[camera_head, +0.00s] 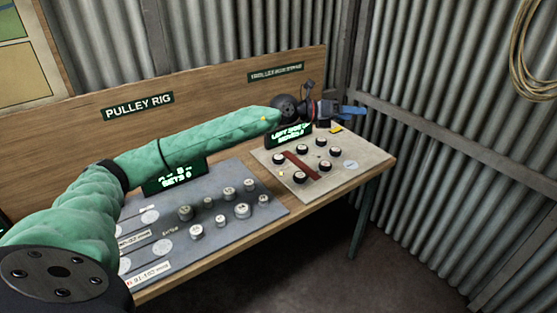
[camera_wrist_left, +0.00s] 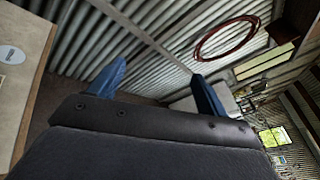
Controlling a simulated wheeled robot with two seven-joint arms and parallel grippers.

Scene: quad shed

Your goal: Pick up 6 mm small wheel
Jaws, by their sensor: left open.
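Several small dark-rimmed wheels with pale tops (camera_head: 300,177) stand on a beige board (camera_head: 375,157) at the right end of the bench. Several silvery wheels (camera_head: 242,210) stand on a grey board (camera_head: 270,213) nearer the middle. The size marks are too small to read, so I cannot tell which wheel is 6 mm. My left gripper (camera_head: 350,110) has blue fingers and is beyond the beige board, above the bench's far right end. In the left wrist view the left gripper (camera_wrist_left: 157,87) is open, with nothing between its fingers. My right gripper is not in view.
The wooden bench (camera_head: 218,248) has a backboard with a "PULLEY RIG" sign (camera_head: 138,106). Dark displays with lit text (camera_head: 289,136) stand behind the boards. Corrugated metal walls (camera_head: 440,90) close the corner. A coiled rope (camera_head: 530,60) hangs at the right. The floor in front is clear.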

